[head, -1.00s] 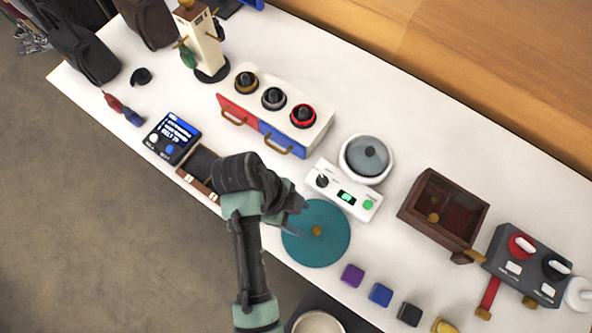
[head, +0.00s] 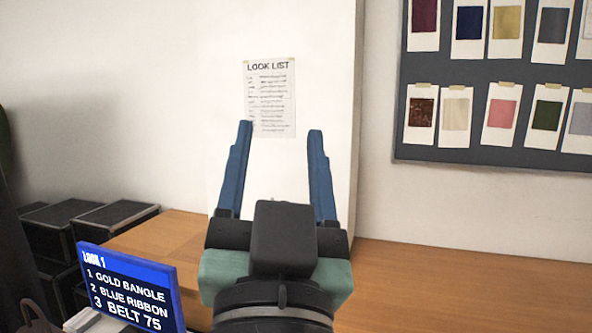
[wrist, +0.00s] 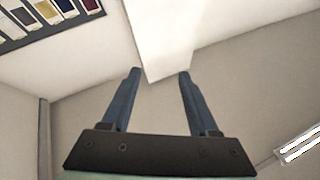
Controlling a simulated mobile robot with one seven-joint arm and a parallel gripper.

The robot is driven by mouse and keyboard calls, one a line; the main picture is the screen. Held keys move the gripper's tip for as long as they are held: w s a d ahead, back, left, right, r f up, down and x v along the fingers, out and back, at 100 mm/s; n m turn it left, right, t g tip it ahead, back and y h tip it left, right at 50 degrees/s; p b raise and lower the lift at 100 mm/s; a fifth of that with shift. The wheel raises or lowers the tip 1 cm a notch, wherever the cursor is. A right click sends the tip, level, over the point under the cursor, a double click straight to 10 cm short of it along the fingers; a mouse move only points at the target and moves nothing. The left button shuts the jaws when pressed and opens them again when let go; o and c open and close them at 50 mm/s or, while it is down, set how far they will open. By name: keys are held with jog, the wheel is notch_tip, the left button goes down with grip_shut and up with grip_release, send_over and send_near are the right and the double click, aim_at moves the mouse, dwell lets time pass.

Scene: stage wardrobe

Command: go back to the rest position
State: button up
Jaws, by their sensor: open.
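My gripper (head: 280,130) is raised in front of the wall in the head view, its two blue fingers spread apart and pointing up. Nothing is between the fingers. In the wrist view my gripper (wrist: 158,74) is also open and empty, with the white pillar and the upper walls beyond it. The table with the props is out of both views, apart from a screen at its edge.
A blue screen (head: 130,290) reading "LOOK 1" with gold bangle, blue ribbon and belt 75 stands at lower left. Black cases (head: 75,230) stack behind it. A wooden surface (head: 450,285) runs along the wall. A look list (head: 270,98) and swatch board (head: 490,160) hang behind.

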jog(key=s+d+r+n+t, duration=0.1)
jog(key=s+r+t, duration=0.2)
jog(key=s+r, duration=0.3)
jog(key=shift+d+r+n, duration=0.2)
jog(key=shift+r+n, duration=0.05)
jog(key=shift+n, duration=0.15)
